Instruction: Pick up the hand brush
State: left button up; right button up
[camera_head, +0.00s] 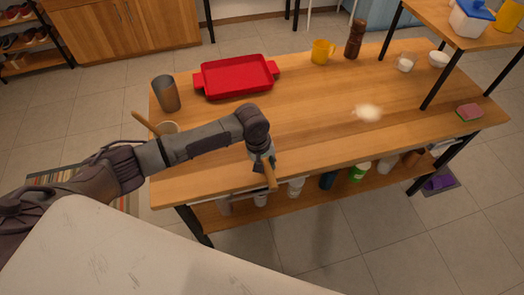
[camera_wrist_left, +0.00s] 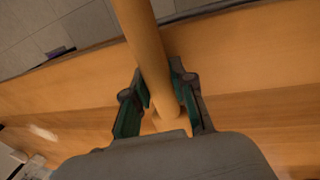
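My left gripper (camera_head: 262,160) is over the front edge of the wooden table, pointing down. A light wooden handle, which I take for the hand brush (camera_head: 269,174), sticks out from between its fingers past the table edge. In the left wrist view the handle (camera_wrist_left: 145,45) runs from the top edge down between the fingertips (camera_wrist_left: 162,88), which press close on both sides. A wider wooden part shows below, near the palm. No bristles can be made out. My right gripper is in neither view.
The table (camera_head: 310,120) holds a red tray (camera_head: 236,76), a dark cup (camera_head: 166,93), a yellow mug (camera_head: 322,51), a brown grinder (camera_head: 355,39), and a pale powder pile (camera_head: 368,112). A sponge (camera_head: 469,112) lies at the right. Several bottles stand on the lower shelf.

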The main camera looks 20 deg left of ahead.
aim_at(267, 161)
pick_arm(q)
grip_shut()
jog(key=shift+r, duration=0.1)
jog(key=shift+r, duration=0.6)
notch_tip(267, 161, up, 3)
jog(key=shift+f+b, duration=0.1)
jog(key=shift+b, duration=0.2)
jog(key=s+d+r+b, duration=0.1)
jog(key=s+d+r, duration=0.3)
jog(key=d+r, duration=0.3)
jog(key=d, duration=0.4)
jog(key=shift+s, duration=0.15)
